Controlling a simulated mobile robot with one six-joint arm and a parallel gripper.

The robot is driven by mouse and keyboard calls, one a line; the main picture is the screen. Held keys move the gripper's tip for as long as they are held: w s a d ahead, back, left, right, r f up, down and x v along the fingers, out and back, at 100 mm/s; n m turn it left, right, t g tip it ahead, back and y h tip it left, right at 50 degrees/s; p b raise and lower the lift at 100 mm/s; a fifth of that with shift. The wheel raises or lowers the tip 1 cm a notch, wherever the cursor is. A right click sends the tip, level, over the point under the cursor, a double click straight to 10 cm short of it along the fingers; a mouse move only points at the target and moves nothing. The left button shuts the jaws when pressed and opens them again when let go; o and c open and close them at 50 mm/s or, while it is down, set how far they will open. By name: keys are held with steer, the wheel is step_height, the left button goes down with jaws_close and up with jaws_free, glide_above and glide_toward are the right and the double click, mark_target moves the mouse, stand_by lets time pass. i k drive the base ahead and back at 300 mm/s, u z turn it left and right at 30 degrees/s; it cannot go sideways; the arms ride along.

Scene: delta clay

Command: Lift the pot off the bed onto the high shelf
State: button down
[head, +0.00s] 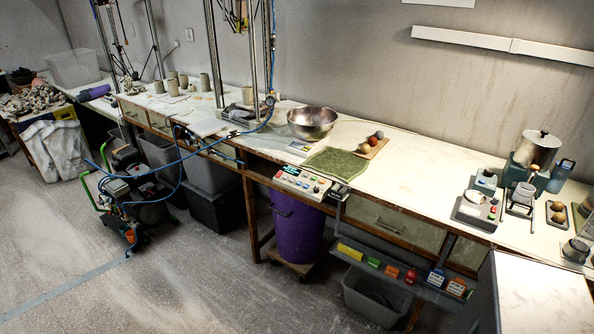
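A tall delta-style frame with upright rails (213,50) stands on the long bench at the centre left. A grey bed-like base (236,112) sits at its foot. A small grey-beige clay pot (247,95) seems to stand upright there, partly behind a rail; its exact contact with the base is too small to tell. A metal pot with a lid (541,148) stands on a green device at the right. A long white wall shelf (510,47) is high at the upper right, and its visible front looks bare. My gripper is not in view.
Several clay cups (173,87) stand behind. A wheeled machine with blue hoses (130,190) and a purple bin (297,228) stand below. Floor at left is open.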

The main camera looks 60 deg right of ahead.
mark_target(248, 95)
steer(key=z, duration=5.45)
steer(key=i, duration=0.1)
steer(key=u, duration=3.8)
steer(key=k, duration=0.85)
steer(key=u, duration=0.15)
steer(key=i, duration=0.8)
